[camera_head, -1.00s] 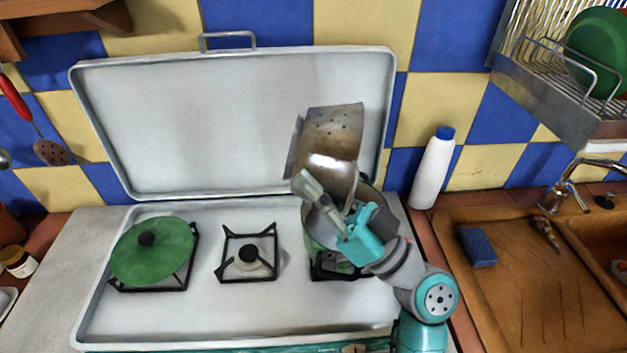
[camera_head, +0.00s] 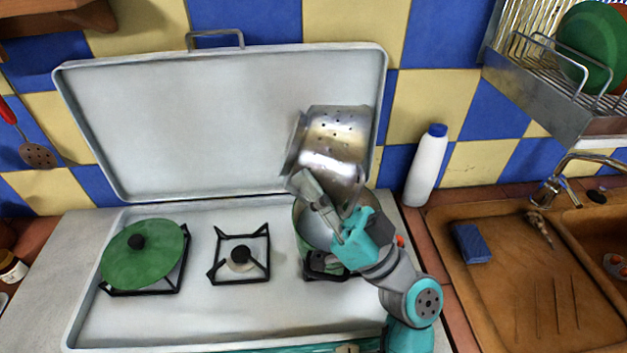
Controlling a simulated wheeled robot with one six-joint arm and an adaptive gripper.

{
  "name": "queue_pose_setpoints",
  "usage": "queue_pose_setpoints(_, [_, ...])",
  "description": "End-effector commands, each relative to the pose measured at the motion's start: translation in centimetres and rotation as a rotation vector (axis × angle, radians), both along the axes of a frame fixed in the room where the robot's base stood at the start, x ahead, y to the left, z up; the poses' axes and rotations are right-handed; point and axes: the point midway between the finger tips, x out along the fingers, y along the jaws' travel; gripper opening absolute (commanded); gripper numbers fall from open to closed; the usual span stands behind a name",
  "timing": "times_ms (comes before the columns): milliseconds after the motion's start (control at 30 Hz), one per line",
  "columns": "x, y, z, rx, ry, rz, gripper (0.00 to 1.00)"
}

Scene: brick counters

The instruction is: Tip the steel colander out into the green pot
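The steel colander (camera_head: 336,140) is held up over the right burner, tipped far over on its side, with its perforated wall toward me. My gripper (camera_head: 330,200) is shut on its lower edge; the exact contact is partly hidden. The green pot (camera_head: 303,232) stands on the right burner below. Its pale inside shows partly, and the colander and my gripper hide the rest. What is inside the colander or at the pot's bottom cannot be seen.
A green lid (camera_head: 155,262) lies on the left burner; the middle burner (camera_head: 240,255) is empty. The raised stove cover (camera_head: 200,120) stands behind. A white bottle (camera_head: 427,168) stands right of the stove. A small orange-red thing (camera_head: 400,241) shows beside my gripper.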

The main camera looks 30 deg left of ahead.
Motion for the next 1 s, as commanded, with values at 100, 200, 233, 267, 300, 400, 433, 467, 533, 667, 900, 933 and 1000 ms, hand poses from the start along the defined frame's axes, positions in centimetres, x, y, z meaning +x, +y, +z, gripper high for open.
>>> queue_pose_setpoints(100, [0.1,0.1,-0.3,-0.005,0.004,0.001,0.0])
queue_pose_setpoints(200, [0.1,0.1,-0.3,-0.005,0.004,0.001,0.0])
queue_pose_setpoints(233, [0.1,0.1,-0.3,-0.005,0.004,0.001,0.0])
queue_pose_setpoints(267, [0.1,0.1,-0.3,-0.005,0.003,0.0,0.0])
queue_pose_setpoints(300, [0.1,0.1,-0.3,-0.005,0.003,0.0,0.0])
queue_pose_setpoints(400, [0.1,0.1,0.0,-0.005,0.002,0.0,0.0])
queue_pose_setpoints(433, [0.1,0.1,0.1,-0.005,0.002,0.0,0.0])
queue_pose_setpoints(467, [0.1,0.1,0.3,-0.004,0.002,0.0,0.0])
queue_pose_setpoints(533, [0.1,0.1,0.7,-0.003,0.001,0.0,0.0])
queue_pose_setpoints(667, [0.1,0.1,0.5,-0.003,0.003,0.0,0.0])
queue_pose_setpoints(900, [0.1,0.1,0.1,-0.003,0.001,0.0,0.0])
queue_pose_setpoints(933, [0.1,0.1,0.2,-0.003,0.001,-0.001,0.0])
queue_pose_setpoints(1000, [0.1,0.1,0.6,-0.003,0.0,-0.002,0.0])
